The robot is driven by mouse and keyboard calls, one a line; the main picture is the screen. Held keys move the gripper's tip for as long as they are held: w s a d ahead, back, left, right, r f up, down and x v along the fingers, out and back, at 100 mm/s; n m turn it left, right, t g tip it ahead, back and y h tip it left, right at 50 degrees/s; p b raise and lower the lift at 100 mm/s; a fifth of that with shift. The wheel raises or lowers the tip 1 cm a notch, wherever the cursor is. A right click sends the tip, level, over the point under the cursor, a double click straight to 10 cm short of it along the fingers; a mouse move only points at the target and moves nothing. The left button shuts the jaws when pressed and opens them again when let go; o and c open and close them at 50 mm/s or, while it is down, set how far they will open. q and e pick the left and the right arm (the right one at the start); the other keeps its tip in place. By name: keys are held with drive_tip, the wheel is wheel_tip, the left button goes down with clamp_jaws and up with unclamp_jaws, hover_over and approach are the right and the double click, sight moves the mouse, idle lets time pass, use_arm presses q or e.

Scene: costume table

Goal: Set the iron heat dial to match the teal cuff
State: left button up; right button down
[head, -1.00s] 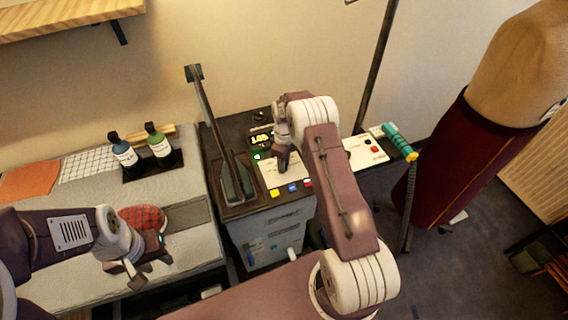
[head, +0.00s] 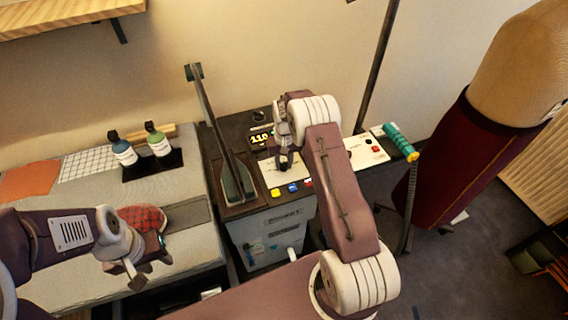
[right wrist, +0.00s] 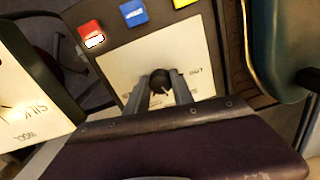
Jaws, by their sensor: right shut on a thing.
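The iron heat dial is a small black knob (right wrist: 160,80) on a white plate (right wrist: 115,70), seen in the right wrist view. My right gripper (right wrist: 161,92) is shut on the knob, one finger on each side; in the head view it (head: 284,166) hides most of the dial. The lit display (head: 262,137) behind it appears to read 110. A teal cylinder with a yellow end (head: 400,141) lies at the right end of the console; I cannot tell if it is the teal cuff. My left gripper (head: 150,269) is open and empty over the left table's front.
Yellow (head: 275,193), blue (head: 292,187) and red buttons line the console front. Two bottles (head: 158,139) and a red plaid cushion (head: 142,218) are on the left table. A dress form (head: 465,155) stands right.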

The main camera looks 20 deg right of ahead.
sight(283, 164)
drive_tip(key=m, duration=0.6)
drive_tip(key=shift+w+r, duration=0.2)
drive_tip(key=shift+w, duration=0.05)
drive_tip(key=m, duration=0.5)
drive_tip(key=shift+w, duration=0.1)
drive_tip(key=shift+m, duration=0.4)
drive_tip(key=c, duration=1.1)
unclamp_jaws()
wheel_tip(283, 164, up, 9)
drive_tip(key=b, duration=0.1)
drive_tip(key=shift+s, duration=0.2)
